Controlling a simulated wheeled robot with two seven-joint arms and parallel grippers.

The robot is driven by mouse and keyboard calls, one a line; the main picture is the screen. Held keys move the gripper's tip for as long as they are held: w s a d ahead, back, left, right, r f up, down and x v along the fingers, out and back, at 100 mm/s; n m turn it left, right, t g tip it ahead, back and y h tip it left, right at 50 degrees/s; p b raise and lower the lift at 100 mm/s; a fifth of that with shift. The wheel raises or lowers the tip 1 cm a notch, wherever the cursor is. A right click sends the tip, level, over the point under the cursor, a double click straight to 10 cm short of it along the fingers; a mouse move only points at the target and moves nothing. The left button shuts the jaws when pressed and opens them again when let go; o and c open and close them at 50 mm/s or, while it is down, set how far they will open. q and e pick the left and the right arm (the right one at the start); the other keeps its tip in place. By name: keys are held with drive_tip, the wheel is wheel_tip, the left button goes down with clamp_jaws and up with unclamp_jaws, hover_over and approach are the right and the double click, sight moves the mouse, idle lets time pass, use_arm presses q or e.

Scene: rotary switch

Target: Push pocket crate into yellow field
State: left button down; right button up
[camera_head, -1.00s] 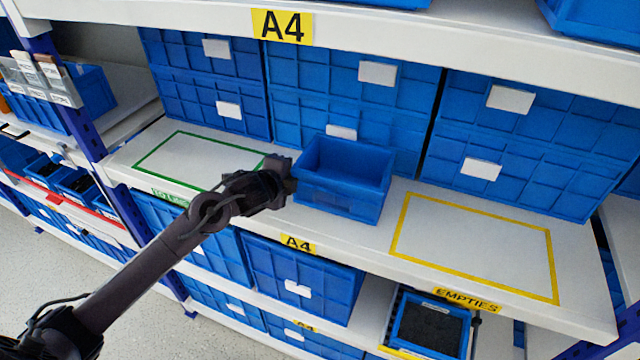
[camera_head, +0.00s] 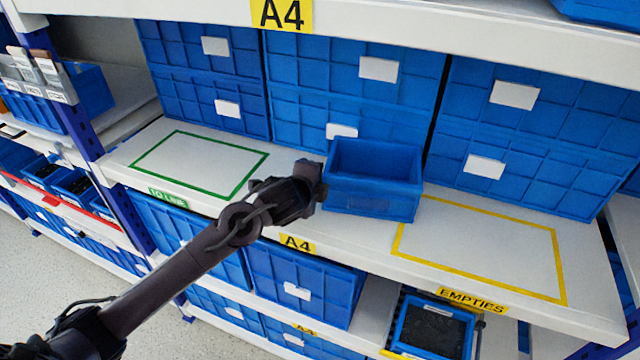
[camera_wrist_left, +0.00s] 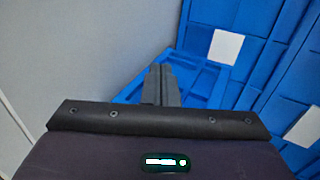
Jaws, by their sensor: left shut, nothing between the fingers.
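The pocket crate is a small open blue crate (camera_head: 372,197) on the white shelf, left of the yellow field (camera_head: 480,250). Its right end is at the field's left edge; from here I cannot tell whether it crosses the line. My left gripper (camera_head: 318,180) is at the crate's left side, close against it; the exact contact is hidden. In the left wrist view the shut, empty fingers (camera_wrist_left: 161,84) point toward the blue crate (camera_wrist_left: 205,82). My right gripper is in neither view.
The yellow field, above an EMPTIES label (camera_head: 472,300), is bare inside. A green-outlined field (camera_head: 200,162) to the left is empty. Large blue bins (camera_head: 520,140) line the back of the shelf. The upper shelf (camera_head: 420,40) overhangs them.

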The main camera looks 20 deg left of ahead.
sight(413, 208)
use_arm(q)
drive_tip(key=shift+s+d+f+b, duration=0.15)
drive_tip(key=shift+d+b, duration=0.75)
drive_tip(key=shift+d, duration=1)
drive_tip(key=shift+s+d+b, duration=0.2)
drive_tip(key=shift+d+b, duration=1.4)
drive_tip(key=shift+d, duration=1.15)
drive_tip(key=shift+s+d+b, duration=0.15)
drive_tip(key=shift+d+b, duration=1.4)
drive_tip(key=shift+d, duration=1.2)
drive_tip(key=shift+s+d+b, duration=0.2)
drive_tip(key=shift+d+b, duration=1)
drive_tip(key=shift+d, duration=1.7)
drive_tip(key=shift+s+d+b, duration=0.1)
drive_tip(key=shift+d+b, duration=0.35)
drive_tip(key=shift+d, duration=1.45)
drive_tip(key=shift+a+p, duration=0.75)
drive_tip(key=shift+a, duration=0.8)
drive_tip(key=s+b, duration=0.1)
drive_tip(key=s, duration=0.3)
drive_tip(key=s+b, duration=0.1)
drive_tip(key=s, duration=0.4)
drive_tip(key=s+a+b, duration=0.1)
drive_tip(key=s, duration=0.4)
drive_tip(key=shift+s, duration=0.9)
drive_tip(key=shift+w, duration=0.1)
